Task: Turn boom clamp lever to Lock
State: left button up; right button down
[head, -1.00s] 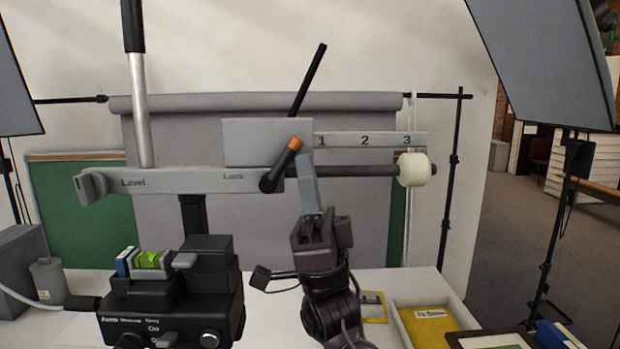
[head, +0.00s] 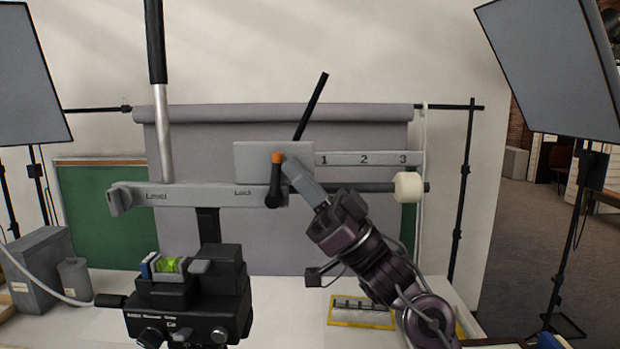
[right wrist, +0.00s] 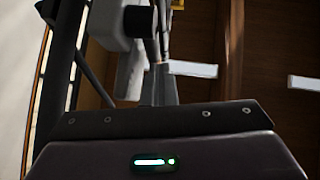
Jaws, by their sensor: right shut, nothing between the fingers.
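The boom clamp lever (head: 275,181) is a short black handle with an orange tip, on the grey boom bracket. It stands almost upright, with its orange tip up and its round black hub below. The printed word Lock (head: 243,191) is just left of the hub, and Level (head: 163,195) is further left. My right gripper (head: 290,166) is shut and empty. Its grey fingertips are at the right side of the lever near the orange tip; I cannot tell whether they touch. The fingers also show in the right wrist view (right wrist: 158,86). My left gripper is out of view.
A scale plate marked 1, 2, 3 (head: 368,159) and a black rod with a white roller (head: 409,187) extend right of the clamp. A tripod head with a green level (head: 172,265) stands below left. A yellow-framed tray (head: 361,323) lies on the table.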

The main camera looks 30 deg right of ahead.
jog(key=shift+w+a+r, duration=0.3)
jog(key=shift+w+a, duration=0.2)
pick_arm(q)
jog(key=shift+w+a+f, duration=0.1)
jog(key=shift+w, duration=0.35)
pick_arm(e)
jog(key=shift+a+r, duration=0.1)
jog(key=shift+w+a+r, duration=0.15)
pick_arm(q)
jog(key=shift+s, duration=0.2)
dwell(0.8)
